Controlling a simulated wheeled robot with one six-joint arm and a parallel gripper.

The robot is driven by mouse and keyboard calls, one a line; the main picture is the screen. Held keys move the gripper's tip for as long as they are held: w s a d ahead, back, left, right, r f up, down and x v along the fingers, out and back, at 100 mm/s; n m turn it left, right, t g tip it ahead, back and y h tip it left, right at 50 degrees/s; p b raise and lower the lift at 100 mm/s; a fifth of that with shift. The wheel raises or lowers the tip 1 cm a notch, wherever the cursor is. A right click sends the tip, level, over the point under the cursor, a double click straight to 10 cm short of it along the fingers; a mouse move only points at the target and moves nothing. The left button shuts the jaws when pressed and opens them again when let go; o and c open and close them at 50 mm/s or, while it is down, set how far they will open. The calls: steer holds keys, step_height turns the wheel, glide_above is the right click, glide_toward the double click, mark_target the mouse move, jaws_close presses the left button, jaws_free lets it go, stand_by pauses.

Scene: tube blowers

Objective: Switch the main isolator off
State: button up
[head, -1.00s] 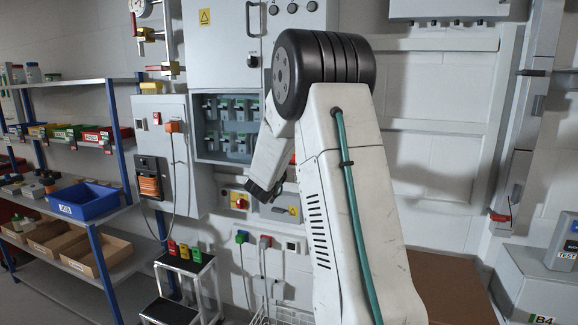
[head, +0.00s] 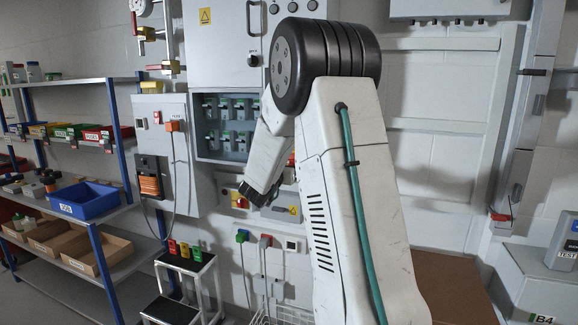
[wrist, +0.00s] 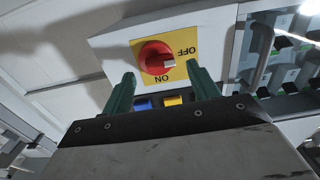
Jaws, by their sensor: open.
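The main isolator is a red rotary knob (wrist: 156,58) on a yellow plate (wrist: 187,70) marked OFF and ON, set on a pale box. In the wrist view the lettering is upside down. A pale mark on the knob's edge lies between the two words; which one it indicates is unclear. In the head view the isolator (head: 239,202) is partly hidden by my arm. My gripper (wrist: 160,73) is open and empty, its green fingers apart below the knob in the picture, one to each side. I cannot tell whether they touch anything.
Blue and yellow parts (wrist: 172,100) show between my fingers below the plate. A grey cabinet with rows of switches (head: 226,128) is above the isolator. Sockets with green and red plugs (head: 265,240) are below. A step stool (head: 185,270) and shelving (head: 110,190) stand to the left.

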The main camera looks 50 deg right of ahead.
steer(key=v, duration=0.4)
steer(key=shift+s+a, duration=0.15)
steer(key=shift+a, duration=0.2)
steer(key=w+a+f+n+t+y, duration=0.2)
steer(key=w+a+f+y, duration=0.25)
steer(key=f+y, duration=0.2)
steer(key=s+a+f+n+y, duration=0.2)
steer(key=a+y, duration=0.2)
steer(key=a, duration=0.3)
steer(key=s+a+f+n+y, duration=0.1)
steer(key=s+a+n+y, duration=0.15)
steer(key=a, duration=0.45)
steer(key=s+a+r+n+g+y, duration=0.2)
steer(key=s+a+n+g+y, duration=0.3)
steer(key=s+a, duration=1.15)
steer(key=s+a+r+n+g+h, duration=0.1)
steer(key=s+r, duration=0.3)
steer(key=s, duration=1.2)
steer(key=shift+a+r+n+g, duration=0.15)
steer(key=shift+n+g, duration=0.3)
steer(key=shift+g, duration=0.35)
